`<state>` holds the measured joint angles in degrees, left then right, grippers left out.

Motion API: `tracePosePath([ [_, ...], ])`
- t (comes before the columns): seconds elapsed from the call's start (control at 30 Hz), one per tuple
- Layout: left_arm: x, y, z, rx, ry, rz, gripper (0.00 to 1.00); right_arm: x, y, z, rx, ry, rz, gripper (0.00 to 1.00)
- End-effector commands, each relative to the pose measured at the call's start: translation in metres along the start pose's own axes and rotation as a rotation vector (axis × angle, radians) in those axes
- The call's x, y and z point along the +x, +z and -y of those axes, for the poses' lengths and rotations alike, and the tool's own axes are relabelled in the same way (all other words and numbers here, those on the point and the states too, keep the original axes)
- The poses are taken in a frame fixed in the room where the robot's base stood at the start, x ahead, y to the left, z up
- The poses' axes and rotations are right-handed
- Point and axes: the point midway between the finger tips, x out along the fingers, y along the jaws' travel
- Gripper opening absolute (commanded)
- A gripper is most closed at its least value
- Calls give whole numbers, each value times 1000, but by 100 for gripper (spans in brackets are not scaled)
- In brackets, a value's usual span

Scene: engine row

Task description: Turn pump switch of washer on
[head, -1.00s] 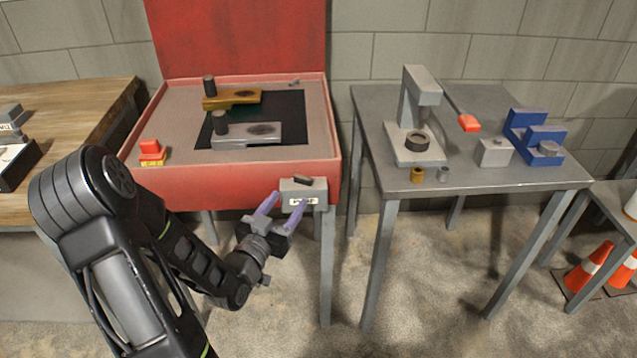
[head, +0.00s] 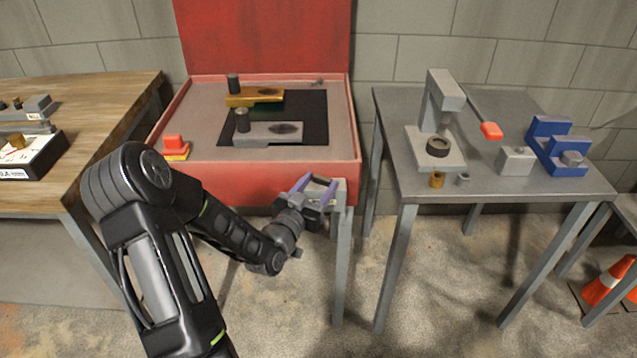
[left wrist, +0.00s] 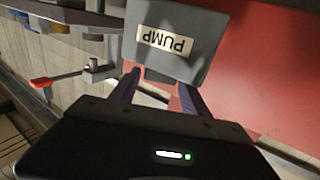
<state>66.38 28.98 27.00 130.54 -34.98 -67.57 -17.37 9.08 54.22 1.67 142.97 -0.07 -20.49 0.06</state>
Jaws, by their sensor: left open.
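The washer is a red open basin (head: 270,182) with a raised red lid behind it. Its grey pump switch box (head: 341,188) is on the front right corner, partly covered by my left gripper in the head view. In the left wrist view the box (left wrist: 190,25) fills the top middle, its PUMP label upside down. My left gripper (head: 316,186) is open and empty, its purple fingers at the box's upper part. I cannot tell whether they touch it. My right gripper is out of view.
Inside the basin are a gold part (head: 254,97) and a grey part (head: 268,134). A red button (head: 174,142) is on the left rim. A grey table (head: 400,182) with a press stands to the right. A wooden bench (head: 90,95) is at left.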

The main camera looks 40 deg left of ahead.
Motion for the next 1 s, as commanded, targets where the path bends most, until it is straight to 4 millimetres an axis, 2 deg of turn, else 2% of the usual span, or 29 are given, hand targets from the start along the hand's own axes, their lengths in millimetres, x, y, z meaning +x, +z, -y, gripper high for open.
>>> tracePosePath([
  [0.3,3,0,0,1,-1,0,54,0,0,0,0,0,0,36],
  [0.9,3,0,0,1,-1,0,5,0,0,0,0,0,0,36],
  [1.0,3,1,0,1,-5,-1,5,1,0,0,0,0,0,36],
])
